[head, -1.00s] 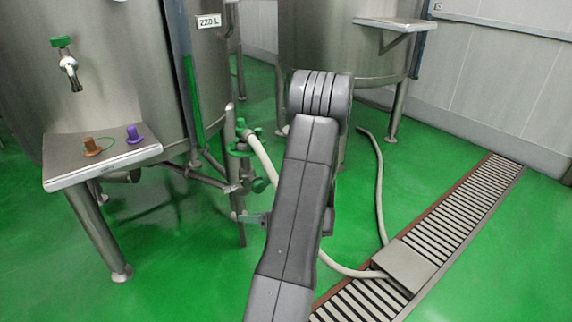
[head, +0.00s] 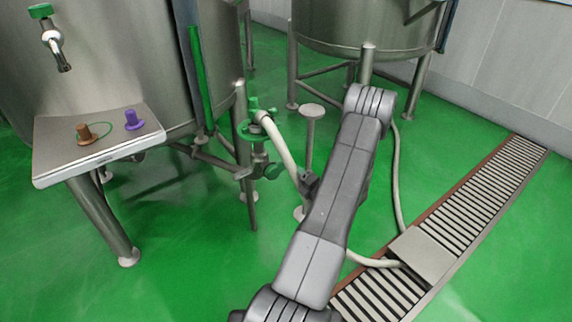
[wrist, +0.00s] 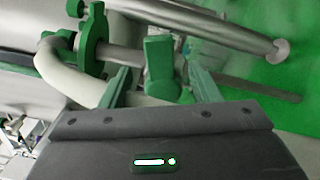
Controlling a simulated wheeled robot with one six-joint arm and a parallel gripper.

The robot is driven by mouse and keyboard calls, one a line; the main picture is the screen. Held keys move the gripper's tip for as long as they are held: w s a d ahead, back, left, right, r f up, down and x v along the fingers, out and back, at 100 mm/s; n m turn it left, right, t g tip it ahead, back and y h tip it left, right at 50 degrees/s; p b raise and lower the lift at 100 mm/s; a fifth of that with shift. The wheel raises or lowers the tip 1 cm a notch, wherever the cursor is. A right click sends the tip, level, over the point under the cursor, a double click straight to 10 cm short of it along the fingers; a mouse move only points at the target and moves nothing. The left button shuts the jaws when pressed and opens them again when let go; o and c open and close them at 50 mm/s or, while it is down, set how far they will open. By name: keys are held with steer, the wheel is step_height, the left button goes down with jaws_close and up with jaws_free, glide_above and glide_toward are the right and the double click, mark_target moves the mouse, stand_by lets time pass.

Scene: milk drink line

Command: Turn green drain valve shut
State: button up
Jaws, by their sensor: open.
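In the wrist view a green block, which looks like the valve's handle (wrist: 160,66), stands between the two green fingers of my gripper (wrist: 160,78). The gripper is open, with a finger on each side of the block. I cannot tell whether either finger touches it. In the head view my gripper (head: 306,184) is mostly hidden by my arm, right of the valve.
The pale hose (head: 397,180) runs across the green floor to the drain grate (head: 490,193). A steel shelf (head: 60,158) with a brown and a purple knob juts from the tank at left. A thin steel post (head: 311,140) stands just right of the valve.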

mark_target(285, 163)
steer(key=b+x, duration=0.1)
steer(key=x, duration=0.6)
jaws_close()
